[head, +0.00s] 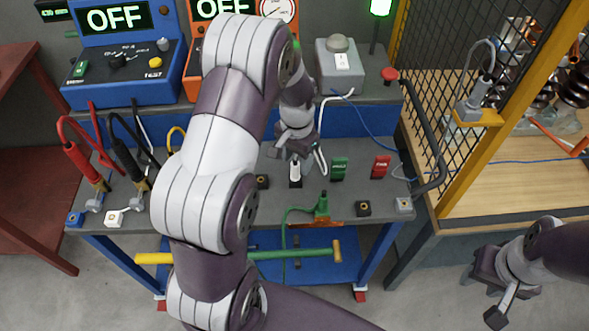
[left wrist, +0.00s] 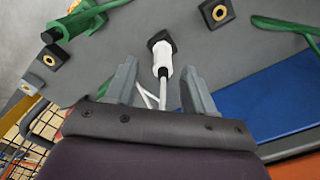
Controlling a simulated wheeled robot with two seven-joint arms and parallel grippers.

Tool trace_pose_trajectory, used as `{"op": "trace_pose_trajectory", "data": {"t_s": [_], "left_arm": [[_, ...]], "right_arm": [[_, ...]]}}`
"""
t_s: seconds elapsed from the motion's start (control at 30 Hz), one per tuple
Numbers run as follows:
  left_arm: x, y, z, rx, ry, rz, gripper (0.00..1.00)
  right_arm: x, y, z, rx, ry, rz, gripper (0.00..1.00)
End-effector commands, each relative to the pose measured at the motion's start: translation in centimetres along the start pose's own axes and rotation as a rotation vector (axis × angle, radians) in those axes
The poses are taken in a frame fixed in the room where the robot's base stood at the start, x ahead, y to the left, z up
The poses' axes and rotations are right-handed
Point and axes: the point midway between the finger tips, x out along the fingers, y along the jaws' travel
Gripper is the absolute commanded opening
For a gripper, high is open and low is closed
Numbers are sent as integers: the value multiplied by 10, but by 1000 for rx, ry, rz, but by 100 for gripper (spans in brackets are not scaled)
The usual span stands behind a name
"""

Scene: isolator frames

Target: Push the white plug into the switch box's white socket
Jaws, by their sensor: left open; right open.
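The white plug (head: 295,172) stands on the bench with a dark piece at its foot. In the left wrist view the plug (left wrist: 163,58) lies ahead, in line with the gap between my fingers. My left gripper (head: 299,158) is open just behind the plug in the head view; I cannot tell whether it touches it. The left fingers (left wrist: 160,88) also show open in the left wrist view. My right gripper (head: 487,292) is open and empty at lower right.
A green switch (head: 339,168) and a red switch (head: 381,166) stand right of the plug. A green connector (head: 322,206) is in front. Red and black leads (head: 82,165) are at left. A mesh fence (head: 450,85) bounds the right.

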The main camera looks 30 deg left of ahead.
Motion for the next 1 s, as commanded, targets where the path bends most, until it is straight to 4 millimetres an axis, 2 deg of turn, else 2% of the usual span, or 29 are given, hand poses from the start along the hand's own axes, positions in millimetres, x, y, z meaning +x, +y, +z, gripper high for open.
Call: {"op": "trace_pose_trajectory", "data": {"t_s": [0.2, 0.3, 0.53, 0.7, 1.0], "left_arm": [[38, -4, 1, -2, -3, 1, 53], [50, -4, 1, -1, -1, 0, 53], [52, -4, 1, -1, 1, -1, 53], [52, -4, 1, -1, 1, -1, 0], [51, -4, 0, -1, 1, -1, 0]], "right_arm": [[-6, 0, -1, 0, 0, 0, 43], [-6, 0, -1, 0, 0, 0, 43], [-5, 0, -1, 0, 0, 0, 43], [-5, 0, 0, 0, 0, 0, 43], [-5, 0, 0, 0, 0, 0, 43]]}}
